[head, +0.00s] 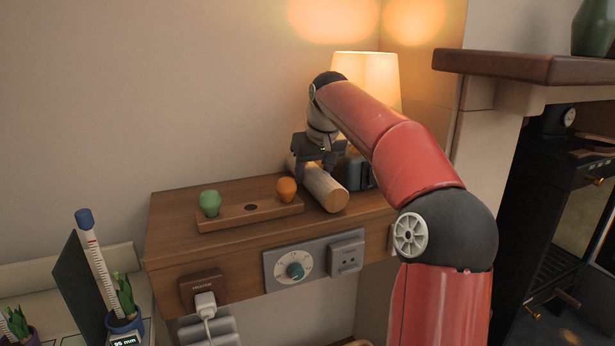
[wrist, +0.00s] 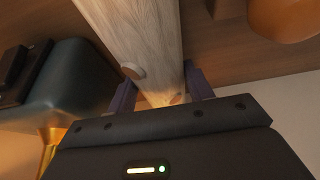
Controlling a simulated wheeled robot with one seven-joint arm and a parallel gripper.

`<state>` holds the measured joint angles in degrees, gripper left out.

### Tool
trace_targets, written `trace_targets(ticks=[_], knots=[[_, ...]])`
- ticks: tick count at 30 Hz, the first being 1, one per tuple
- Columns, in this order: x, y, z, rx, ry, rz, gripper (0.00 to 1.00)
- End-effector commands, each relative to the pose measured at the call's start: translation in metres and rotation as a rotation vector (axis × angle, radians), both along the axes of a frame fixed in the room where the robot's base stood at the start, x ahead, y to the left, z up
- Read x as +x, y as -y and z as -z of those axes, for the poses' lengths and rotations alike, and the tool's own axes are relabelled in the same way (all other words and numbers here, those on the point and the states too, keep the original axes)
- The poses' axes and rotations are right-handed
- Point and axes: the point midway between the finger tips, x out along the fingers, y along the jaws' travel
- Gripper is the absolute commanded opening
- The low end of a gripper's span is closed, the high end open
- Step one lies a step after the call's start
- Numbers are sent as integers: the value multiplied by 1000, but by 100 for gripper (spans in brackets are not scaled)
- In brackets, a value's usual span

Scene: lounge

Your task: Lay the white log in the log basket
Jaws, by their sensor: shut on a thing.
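A pale, light-wood log (head: 322,188) lies at a slant on the right part of the wooden shelf (head: 170,208). My gripper (head: 318,168) is above it, pointing down, with its fingers on either side of the log. In the wrist view the pale log (wrist: 145,45) runs between the two purple fingers of my gripper (wrist: 160,92), which is shut on it. I cannot tell whether the log still touches the shelf. No log basket can be made out; only a sliver of something pale shows at the bottom edge of the head view.
Left of the log, a wooden peg board (head: 250,214) holds a green knob (head: 210,202) and an orange knob (head: 286,189). A lit lamp (head: 368,76) and a dark object (head: 358,172) stand close on the right. A mantel (head: 530,68) juts out at right.

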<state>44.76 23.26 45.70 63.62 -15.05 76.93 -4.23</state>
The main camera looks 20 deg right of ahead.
Motion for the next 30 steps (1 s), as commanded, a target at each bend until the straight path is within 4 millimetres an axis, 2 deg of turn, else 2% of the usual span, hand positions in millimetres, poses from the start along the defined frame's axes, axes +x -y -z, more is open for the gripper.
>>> trace_targets(ticks=[12, 13, 18, 26, 30], knots=[[0, 1, 4, -1, 2, -1, 16], [0, 1, 5, 0, 0, 0, 54], [0, 1, 4, 0, 0, -1, 73], [0, 1, 3, 0, 0, -1, 73], [-3, 0, -7, -2, 2, 0, 73]])
